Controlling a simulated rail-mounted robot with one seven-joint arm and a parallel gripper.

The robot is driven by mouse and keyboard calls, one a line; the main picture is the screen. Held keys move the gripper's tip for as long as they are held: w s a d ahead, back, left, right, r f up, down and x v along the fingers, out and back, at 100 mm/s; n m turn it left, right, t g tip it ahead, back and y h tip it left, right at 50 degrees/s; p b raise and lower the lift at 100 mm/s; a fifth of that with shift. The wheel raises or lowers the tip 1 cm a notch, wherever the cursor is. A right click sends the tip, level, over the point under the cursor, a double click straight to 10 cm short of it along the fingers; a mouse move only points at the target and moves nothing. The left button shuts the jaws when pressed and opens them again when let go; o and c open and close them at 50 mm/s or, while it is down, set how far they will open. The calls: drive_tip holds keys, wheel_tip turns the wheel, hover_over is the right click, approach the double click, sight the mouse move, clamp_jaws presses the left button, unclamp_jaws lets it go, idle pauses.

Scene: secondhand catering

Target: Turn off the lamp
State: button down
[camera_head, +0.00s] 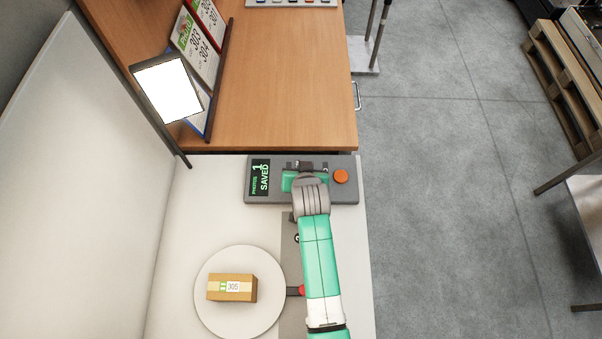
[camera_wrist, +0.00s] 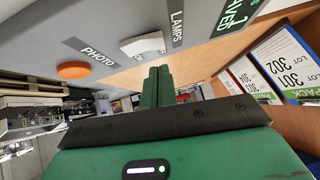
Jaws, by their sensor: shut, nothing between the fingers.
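The lamp (camera_head: 168,90) is a bright white lit panel on a dark post at the upper left of the head view. A grey control box (camera_head: 262,198) lies on the white table, with a display reading "PHOTOS 1 SAVED". In the wrist view it bears a white rocker switch (camera_wrist: 142,45) beside the label "LAMPS", and an orange button (camera_wrist: 75,70) marked "PHOTO". My gripper (camera_wrist: 158,70) is shut and empty, its green fingertips close to the switch; I cannot tell whether they touch it. In the head view my gripper (camera_head: 305,168) is over the box and hides the switch.
A small cardboard box (camera_head: 232,288) labelled 305 sits on a round white turntable (camera_head: 240,330). A red-tipped lever (camera_head: 297,291) is beside it. Lot cards (camera_head: 196,50) stand on the wooden table (camera_head: 285,85) behind. A white panel rises at left.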

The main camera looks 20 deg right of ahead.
drive_tip(key=shift+a+f, duration=0.15)
drive_tip(key=shift+f, duration=0.85)
